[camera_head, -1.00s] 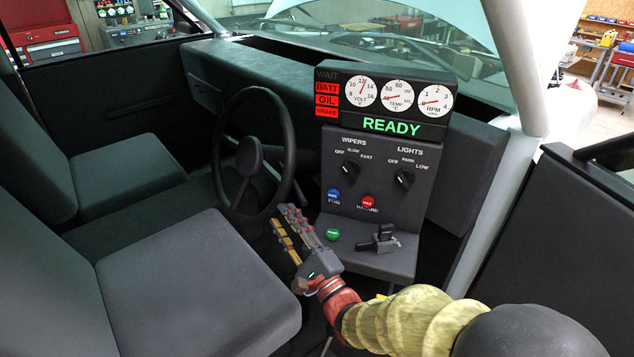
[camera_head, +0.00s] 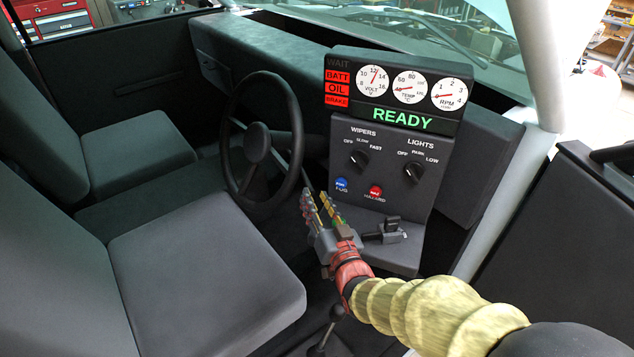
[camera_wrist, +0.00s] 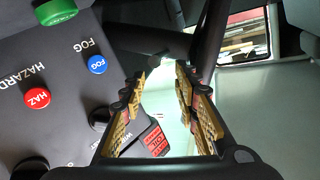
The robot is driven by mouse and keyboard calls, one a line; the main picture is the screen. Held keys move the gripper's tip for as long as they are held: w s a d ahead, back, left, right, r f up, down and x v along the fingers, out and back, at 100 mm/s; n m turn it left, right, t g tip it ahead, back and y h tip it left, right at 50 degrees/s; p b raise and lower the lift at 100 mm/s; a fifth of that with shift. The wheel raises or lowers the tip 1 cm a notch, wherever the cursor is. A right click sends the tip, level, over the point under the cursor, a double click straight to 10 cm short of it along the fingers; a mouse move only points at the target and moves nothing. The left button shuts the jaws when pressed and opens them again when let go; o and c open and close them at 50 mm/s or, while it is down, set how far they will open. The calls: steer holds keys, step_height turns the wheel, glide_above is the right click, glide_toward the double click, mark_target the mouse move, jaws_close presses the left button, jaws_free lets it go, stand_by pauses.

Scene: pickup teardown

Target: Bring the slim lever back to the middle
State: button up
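A thin dark stalk (camera_head: 307,183) shows on the console side of the steering wheel (camera_head: 258,145), just beyond my fingertips; I take it for the slim lever. Its tilt is unclear. My gripper (camera_head: 317,207) is open and empty, low between the wheel and the console's lower left. In the wrist view my gripper (camera_wrist: 165,105) has its fingers apart, with a dark bar (camera_wrist: 145,38) beyond them; I cannot tell whether this is the stalk. A stubby dark lever (camera_head: 391,226) stands on the console shelf, right of my gripper.
The console (camera_head: 345,205) carries wiper and light knobs, a blue fog button (camera_head: 341,184) and a red hazard button (camera_head: 376,191). A green button (camera_wrist: 55,12) shows in the wrist view. A floor lever (camera_head: 336,313) stands below my arm. The seat (camera_head: 205,265) lies left.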

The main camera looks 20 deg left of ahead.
mark_target(308, 182)
steer(key=n, duration=0.2)
steer(key=f+n, duration=0.1)
steer(key=shift+w+n+h, duration=0.1)
steer(key=shift+n+h, duration=0.2)
steer(key=shift+n, duration=0.1)
steer(key=b+x, duration=0.1)
steer(key=x, duration=0.6)
steer(key=shift+w+a, duration=0.25)
steer(key=shift+c, duration=0.9)
jaws_close()
steer(key=shift+r, duration=0.15)
